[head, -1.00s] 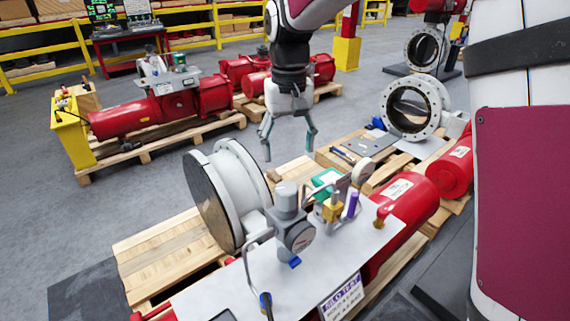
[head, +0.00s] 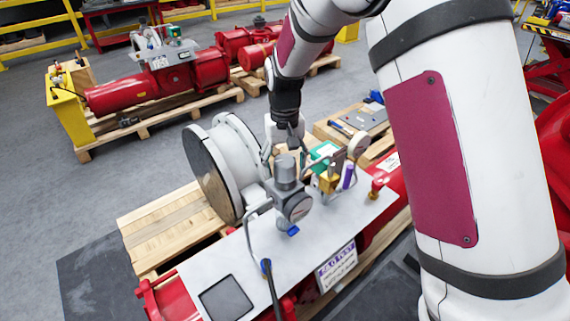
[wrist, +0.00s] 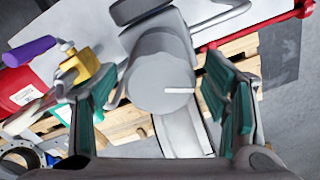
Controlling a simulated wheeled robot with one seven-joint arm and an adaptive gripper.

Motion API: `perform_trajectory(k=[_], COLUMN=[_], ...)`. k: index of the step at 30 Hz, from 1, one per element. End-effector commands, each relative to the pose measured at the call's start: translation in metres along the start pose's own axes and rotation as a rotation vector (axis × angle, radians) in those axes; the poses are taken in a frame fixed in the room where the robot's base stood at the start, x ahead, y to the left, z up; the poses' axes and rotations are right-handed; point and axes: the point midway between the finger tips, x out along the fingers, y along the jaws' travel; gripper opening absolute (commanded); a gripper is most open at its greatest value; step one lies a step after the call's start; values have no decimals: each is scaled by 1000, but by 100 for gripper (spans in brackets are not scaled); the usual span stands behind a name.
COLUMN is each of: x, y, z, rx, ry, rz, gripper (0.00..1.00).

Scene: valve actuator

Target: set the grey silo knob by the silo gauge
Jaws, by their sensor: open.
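The grey silo knob (head: 286,170) is the upright cylinder on top of a grey regulator on the white plate. In the wrist view the knob (wrist: 160,82) shows end-on, with a white line on its face pointing right. A round gauge (head: 299,206), apparently the silo gauge, is on the regulator's front; its reading is too small to tell. My gripper (head: 284,150) is open just above and behind the knob. In the wrist view its teal-padded fingers (wrist: 160,95) stand on either side of the knob, with visible gaps; contact is not seen.
A purple-handled part (head: 348,177), a brass fitting (head: 328,181) and another round gauge (head: 358,144) stand close to the right. A large flanged valve (head: 232,155) is close on the left. A hose (head: 267,270) and a sign (head: 338,266) are in front.

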Motion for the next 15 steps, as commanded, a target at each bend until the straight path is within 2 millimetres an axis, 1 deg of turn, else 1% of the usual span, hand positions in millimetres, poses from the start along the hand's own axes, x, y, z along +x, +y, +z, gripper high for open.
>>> perform_trajectory(k=[4, 11, 14, 15], x=[6, 6, 6, 6], y=[0, 0, 0, 0], z=[0, 0, 0, 0], rx=[0, 0, 0, 0], ry=[-1, 0, 0, 0], rz=[0, 0, 0, 0], gripper=[68, 68, 48, 39])
